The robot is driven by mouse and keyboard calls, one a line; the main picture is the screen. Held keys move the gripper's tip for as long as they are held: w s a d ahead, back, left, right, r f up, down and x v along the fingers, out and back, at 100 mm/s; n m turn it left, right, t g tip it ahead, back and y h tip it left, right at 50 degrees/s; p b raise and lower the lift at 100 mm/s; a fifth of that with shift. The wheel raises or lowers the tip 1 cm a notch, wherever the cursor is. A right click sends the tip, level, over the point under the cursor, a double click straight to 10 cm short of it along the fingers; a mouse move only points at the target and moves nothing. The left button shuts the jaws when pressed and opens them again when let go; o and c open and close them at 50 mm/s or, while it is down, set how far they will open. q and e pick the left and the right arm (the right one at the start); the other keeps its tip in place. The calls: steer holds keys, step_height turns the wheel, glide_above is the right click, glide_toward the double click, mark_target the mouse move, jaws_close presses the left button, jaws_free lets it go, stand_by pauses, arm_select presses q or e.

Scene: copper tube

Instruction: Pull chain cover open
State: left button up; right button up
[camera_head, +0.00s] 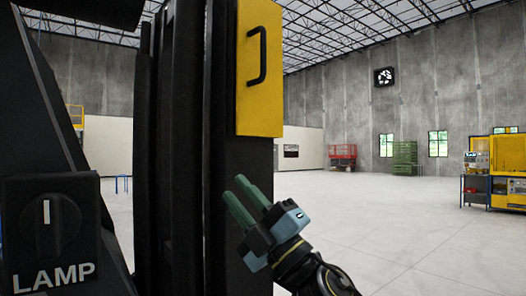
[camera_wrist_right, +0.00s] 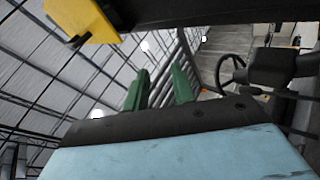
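The yellow chain cover (camera_head: 260,105) is a tall flat panel on the black column in the head view. Its black bar handle (camera_head: 254,58) stands upright on the upper part of its face. My right gripper (camera_head: 233,186), with two green fingers, is below the cover, in front of the black column. The fingers are apart with nothing between them and do not touch the cover or handle. In the right wrist view the fingers (camera_wrist_right: 160,82) show a gap, and a yellow corner of the cover (camera_wrist_right: 85,20) is at the upper left. My left gripper is not in view.
The black column (camera_head: 238,230) rises behind my right gripper. A black panel with a LAMP knob (camera_head: 50,225) is at the near left. Open pale floor (camera_head: 400,225) lies to the right, with yellow machinery (camera_head: 508,160) and green crates (camera_head: 405,157) far off.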

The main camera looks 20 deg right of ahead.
steer(key=s+a+r+n+g+y, duration=0.1)
steer(key=s+r+n+g+y, duration=0.1)
steer(key=r+n+g, duration=0.65)
steer(key=s+a+r+n+g+y, duration=0.1)
steer(key=s+r+n+g, duration=0.4)
steer(key=n, duration=0.6)
steer(key=m+t+h, duration=0.2)
steer(key=t+h, duration=0.6)
steer(key=h, duration=0.1)
glide_toward(263, 71)
step_height(263, 71, up, 4)
steer(key=s+d, duration=0.1)
steer(key=d, duration=0.1)
steer(key=shift+n+g, duration=0.25)
steer(key=p+x, duration=0.3)
steer(key=x, duration=0.9)
steer(key=shift+a, duration=0.25)
steer(key=shift+c, duration=0.4)
jaws_close()
